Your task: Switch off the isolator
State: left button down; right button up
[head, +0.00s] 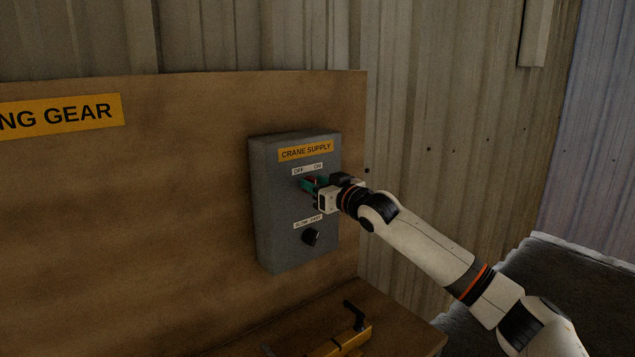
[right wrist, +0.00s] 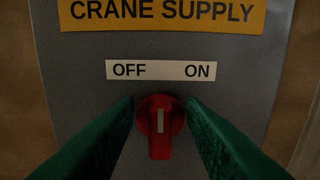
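The isolator is a grey box (head: 285,215) with a yellow CRANE SUPPLY label (head: 306,151), fixed to a brown board. Its red rotary knob (right wrist: 160,140) sits under an OFF/ON label (right wrist: 161,70). The knob's white mark stands about upright, between OFF and ON. My right gripper (right wrist: 160,103) has its green fingers on either side of the knob, with narrow gaps showing at the tips; contact farther back cannot be told. In the head view my right gripper (head: 309,184) is at the box front and mostly covers the knob. My left gripper is not in view.
A black knob (head: 311,237) under a SLOW/FAST label (head: 308,221) sits lower on the same box. A yellow item with a black handle (head: 353,316) lies on the brown bench below. Another yellow sign (head: 60,115) is at left. Corrugated wall stands behind.

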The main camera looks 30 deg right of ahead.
jog(key=shift+c, duration=0.4)
grip_shut()
jog(key=shift+a+r+n+p, duration=0.1)
jog(key=shift+n+p, duration=1.2)
jog(key=shift+a+n+p, duration=0.15)
jog(key=shift+n+p, duration=0.9)
jog(key=shift+n, duration=0.65)
jog(key=shift+f, duration=0.2)
jog(key=shift+o, duration=0.4)
grip_release()
jog(key=shift+s, duration=0.1)
